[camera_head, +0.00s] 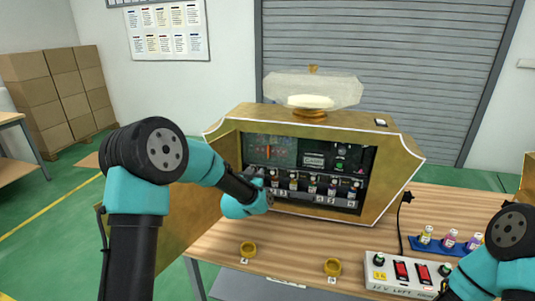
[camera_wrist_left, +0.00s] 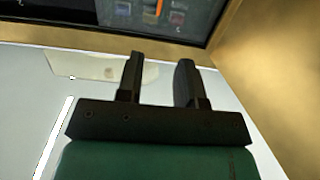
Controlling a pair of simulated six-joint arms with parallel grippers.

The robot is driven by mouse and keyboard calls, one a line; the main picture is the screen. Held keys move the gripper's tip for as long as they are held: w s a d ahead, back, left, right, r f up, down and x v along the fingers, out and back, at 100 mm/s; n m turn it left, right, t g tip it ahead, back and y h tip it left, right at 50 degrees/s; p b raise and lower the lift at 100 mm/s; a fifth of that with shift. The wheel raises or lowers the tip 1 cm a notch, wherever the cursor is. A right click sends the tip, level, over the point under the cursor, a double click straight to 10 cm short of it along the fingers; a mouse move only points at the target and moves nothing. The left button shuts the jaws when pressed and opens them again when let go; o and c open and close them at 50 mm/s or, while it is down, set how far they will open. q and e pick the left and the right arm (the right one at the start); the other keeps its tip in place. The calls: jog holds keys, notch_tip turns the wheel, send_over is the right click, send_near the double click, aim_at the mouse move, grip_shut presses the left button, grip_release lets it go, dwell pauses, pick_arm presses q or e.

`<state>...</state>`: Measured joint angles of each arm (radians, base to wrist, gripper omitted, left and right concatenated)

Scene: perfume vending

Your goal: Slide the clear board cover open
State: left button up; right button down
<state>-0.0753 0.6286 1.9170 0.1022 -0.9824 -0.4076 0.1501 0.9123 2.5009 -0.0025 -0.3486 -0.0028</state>
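The gold vending machine (camera_head: 385,148) stands on the wooden table with its front open to view. The clear board cover (camera_head: 312,160) seems to lie across this front, over a dark board and a row of small bottles; its edges are hard to make out. In the left wrist view, the dark front panel (camera_wrist_left: 185,18) with its gold frame (camera_wrist_left: 265,60) fills the top and right. My left gripper (camera_head: 266,181) is at the left lower part of the front. Its two fingers stand apart with nothing visible between them (camera_wrist_left: 158,65). Whether they touch the cover cannot be told. My right gripper is out of view.
A gold side panel (camera_head: 185,222) stands at the machine's left. Two gold rings (camera_head: 248,249) lie on the table in front. A switch box (camera_head: 405,272) and a blue rack (camera_head: 448,246) with small bottles are at the right. A clear-topped ornament (camera_head: 312,92) tops the machine.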

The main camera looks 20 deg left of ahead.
aim_at(268, 151)
pick_arm(q)
jog(key=w, duration=1.7)
jog(key=shift+a, duration=0.1)
grip_shut()
